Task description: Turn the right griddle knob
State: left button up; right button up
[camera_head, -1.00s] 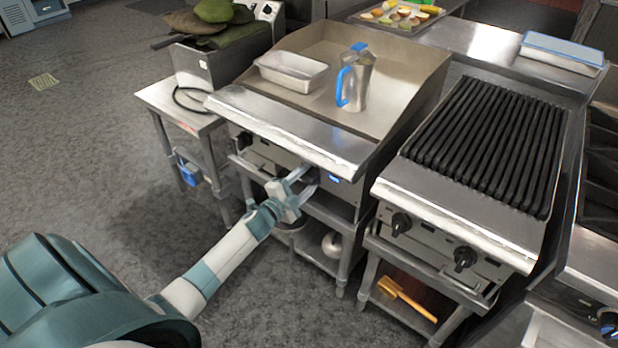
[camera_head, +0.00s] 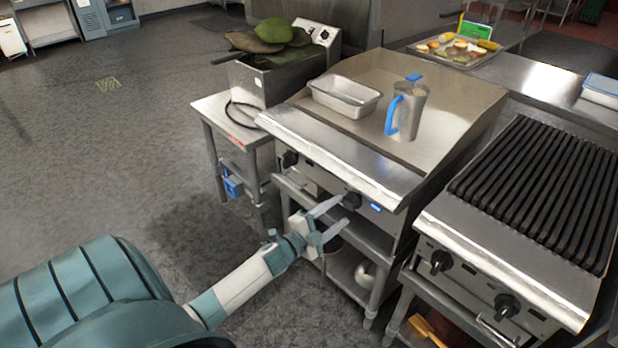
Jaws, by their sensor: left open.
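The griddle (camera_head: 455,112) stands in the middle of the view, with its control panel below a steel front ledge. Its right knob (camera_head: 352,200) is dark and sits on the panel left of a small blue-lit display (camera_head: 376,208). Its left knob (camera_head: 289,159) is further left on the same panel. My left gripper (camera_head: 344,210) is open and empty, its fingertips just in front of and slightly below the right knob. The knob shows beyond the fingertips; whether they touch it I cannot tell. My right gripper is not in view.
A metal pan (camera_head: 345,97) and a steel pitcher with a blue handle (camera_head: 407,108) stand on the griddle. A charbroiler (camera_head: 540,195) with its own knobs is to the right. A steel side table (camera_head: 215,112) stands left. The floor at left is clear.

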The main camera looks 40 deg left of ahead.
pick_arm(q)
jog(key=s+b, duration=0.1)
jog(key=s, duration=1)
jog(key=shift+a, duration=0.4)
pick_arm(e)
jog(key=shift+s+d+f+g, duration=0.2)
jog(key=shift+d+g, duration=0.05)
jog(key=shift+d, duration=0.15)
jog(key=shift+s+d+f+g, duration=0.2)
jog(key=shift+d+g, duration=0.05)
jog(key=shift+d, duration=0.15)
pick_arm(q)
jog(key=shift+s, duration=0.1)
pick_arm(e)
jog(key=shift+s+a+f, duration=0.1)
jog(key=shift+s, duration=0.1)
